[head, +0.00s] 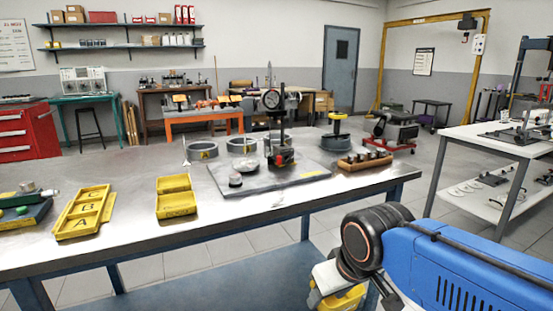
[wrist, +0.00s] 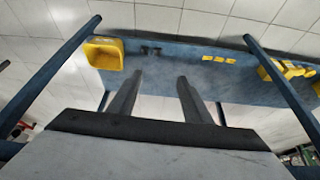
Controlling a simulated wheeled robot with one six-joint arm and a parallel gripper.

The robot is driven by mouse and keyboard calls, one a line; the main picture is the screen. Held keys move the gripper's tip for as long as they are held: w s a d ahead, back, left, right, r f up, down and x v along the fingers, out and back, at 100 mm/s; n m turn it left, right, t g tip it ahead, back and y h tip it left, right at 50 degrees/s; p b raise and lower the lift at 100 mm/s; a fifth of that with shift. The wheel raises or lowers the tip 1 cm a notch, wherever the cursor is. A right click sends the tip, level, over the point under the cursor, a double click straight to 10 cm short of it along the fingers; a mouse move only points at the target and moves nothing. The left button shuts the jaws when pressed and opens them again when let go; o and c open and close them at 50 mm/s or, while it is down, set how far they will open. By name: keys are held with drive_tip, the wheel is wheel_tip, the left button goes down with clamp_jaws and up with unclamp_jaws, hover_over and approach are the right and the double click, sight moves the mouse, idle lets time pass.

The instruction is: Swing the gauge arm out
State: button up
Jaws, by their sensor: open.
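The gauge stand shows in the head view on a grey plate (head: 225,183) on the metal bench. Its round dark dial gauge (head: 271,99) sits high at the left of the upright dark column (head: 282,120). A dark block with red and yellow marks is low at the column. The gauge arm is too small to tell apart clearly. My gripper (wrist: 156,82) is open and empty in the wrist view, its two dark fingers apart over the blue lower shelf. In the head view my arm is at the lower right, low beside the bench front, well away from the gauge.
Yellow trays (head: 175,197) stand left of the plate. Grey rings (head: 203,150) stand behind it, and a wooden block with several cylinders (head: 366,160) at its right. The wrist view shows a yellow bin (wrist: 103,52) on the blue shelf (wrist: 175,52) and slanted bench legs.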

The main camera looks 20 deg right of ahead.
sight(279, 156)
drive_tip(key=shift+c, duration=0.3)
drive_tip(key=shift+r, duration=0.1)
drive_tip(key=shift+c, duration=1.4)
drive_tip(key=w+r+m, duration=0.1)
drive_tip(key=w+r, duration=0.4)
drive_tip(key=r, duration=0.2)
drive_tip(key=w+r+m+g+h, duration=0.1)
drive_tip(key=w+r+m, duration=0.1)
drive_tip(key=w+r, duration=0.4)
drive_tip(key=w+r+m, duration=0.2)
drive_tip(key=w+r, duration=0.3)
drive_tip(key=r, duration=0.5)
drive_tip(key=shift+w+h, duration=0.4)
drive_tip(key=w+a+r+m+g+h, duration=0.1)
drive_tip(key=w+a+r+m, duration=0.1)
drive_tip(key=w+r+m, duration=0.35)
drive_tip(key=w+a+r+m+g+h, duration=0.1)
drive_tip(key=w+a+r+m, duration=0.1)
drive_tip(key=w+r, duration=0.65)
drive_tip(key=x, duration=1.7)
drive_tip(key=shift+w+d+r, duration=0.1)
drive_tip(key=shift+w+d, duration=0.15)
drive_tip(key=shift+d, duration=0.15)
clamp_jaws()
